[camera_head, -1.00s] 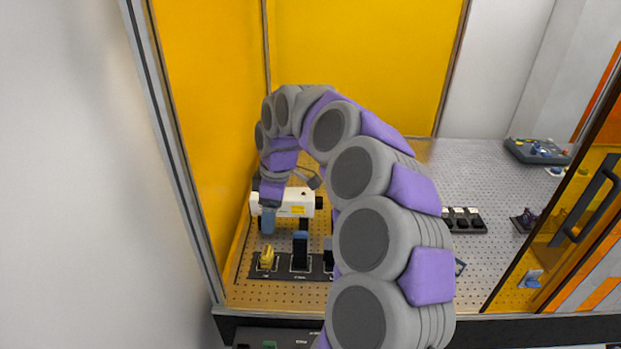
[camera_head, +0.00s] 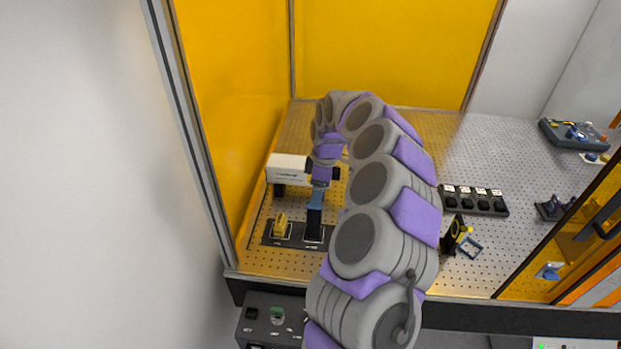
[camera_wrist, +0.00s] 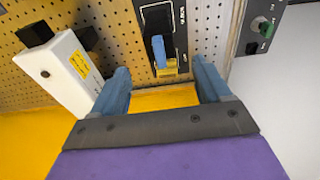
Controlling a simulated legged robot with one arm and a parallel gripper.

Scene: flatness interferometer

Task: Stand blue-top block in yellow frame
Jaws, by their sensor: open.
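The blue-top block is a dark upright piece (camera_head: 314,222) in a black holder plate at the front left of the bench. Its blue top (camera_wrist: 160,52) shows in the wrist view, between and beyond the fingertips. My gripper (camera_head: 318,194) is directly over it in the head view; in the wrist view (camera_wrist: 162,75) its two blue fingers are spread wide with nothing gripped. I cannot tell whether they touch the block. A small black-and-yellow upright piece (camera_head: 454,233), possibly the yellow frame, stands right of my arm.
A yellow piece (camera_head: 281,225) stands beside the block on the holder plate (camera_head: 268,238). A white instrument (camera_head: 287,168) stands close behind. A row of black blocks (camera_head: 474,200) lies right. Yellow panels (camera_head: 235,90) bound the left. My arm hides the bench's middle.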

